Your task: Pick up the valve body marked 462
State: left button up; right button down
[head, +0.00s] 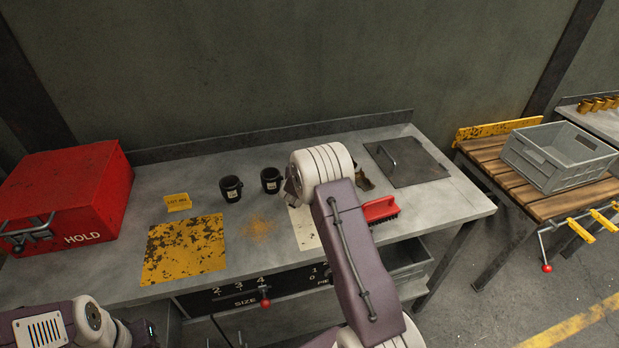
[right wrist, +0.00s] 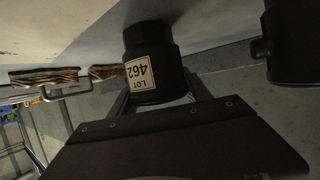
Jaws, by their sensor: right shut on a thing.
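The valve body marked LOT 462 (right wrist: 150,65) is a black cylinder with a pale label. In the right wrist view it sits between the fingers of my right gripper (right wrist: 160,95), which is shut on it; its label shows upside down there. In the head view it appears to be the black cup-like body (head: 271,180) beside the end of my right arm, which hides most of the gripper. I cannot tell whether it touches the bench. A second black valve body (head: 231,188) stands to its left, also in the right wrist view (right wrist: 285,45). My left arm shows at the lower left; its fingers are not clear.
A red HOLD box (head: 70,190) stands at the bench's left. A small yellow sign (head: 178,202) and a worn yellow plate (head: 185,249) lie near it. A red brush (head: 380,209) and dark plate (head: 408,163) are right of my arm. A grey crate (head: 558,157) is further right.

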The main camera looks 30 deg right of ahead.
jog(key=shift+r, duration=0.35)
notch_tip(320, 180, up, 3)
jog(key=shift+w+f+p, duration=0.1)
jog(key=shift+p, duration=0.2)
jog(key=s+d+r+b, duration=0.1)
jog(key=s+d+r, duration=0.4)
jog(key=s, duration=0.5)
notch_tip(320, 180, up, 2)
jog(key=shift+s+d+r, duration=0.2)
jog(key=shift+s, duration=0.05)
